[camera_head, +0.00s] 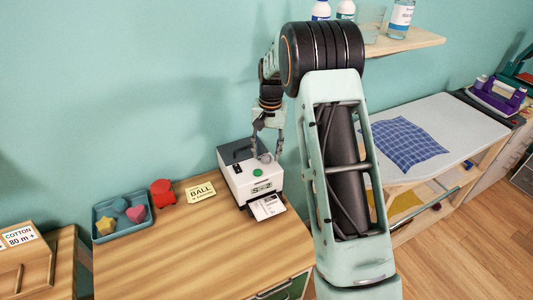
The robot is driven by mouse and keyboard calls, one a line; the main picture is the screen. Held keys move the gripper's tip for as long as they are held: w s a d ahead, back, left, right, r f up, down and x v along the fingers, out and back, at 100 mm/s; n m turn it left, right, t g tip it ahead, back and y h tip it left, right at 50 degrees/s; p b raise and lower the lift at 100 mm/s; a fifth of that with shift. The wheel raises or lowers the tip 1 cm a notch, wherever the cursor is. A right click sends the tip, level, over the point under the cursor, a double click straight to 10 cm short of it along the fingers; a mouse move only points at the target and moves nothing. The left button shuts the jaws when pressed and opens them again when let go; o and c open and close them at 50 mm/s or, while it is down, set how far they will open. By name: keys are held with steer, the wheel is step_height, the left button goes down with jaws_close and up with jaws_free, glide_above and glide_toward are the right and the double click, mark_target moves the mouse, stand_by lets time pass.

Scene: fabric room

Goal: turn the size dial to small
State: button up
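A white machine (240,187) with a dark grey top stands on the wooden table. It has a green round button (258,172), a small dark switch or display (237,169) and green lettering on its front. A grey round knob (266,158), which looks like the size dial, is on its top right. Its pointer and size marks are too small to read. My gripper (267,150) points down over the knob, with its fingers apart, one on each side. I cannot tell whether they touch it.
A printed slip (267,206) sticks out of the machine's front. To the left are a card reading "BALL" (201,191), a red object (162,192) and a blue tray (121,237) of coloured shapes. The table front is clear. A shelf (408,43) with bottles hangs at upper right.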

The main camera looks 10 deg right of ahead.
mark_target(268, 156)
step_height(268, 156, up, 11)
steer(key=shift+d, duration=0.35)
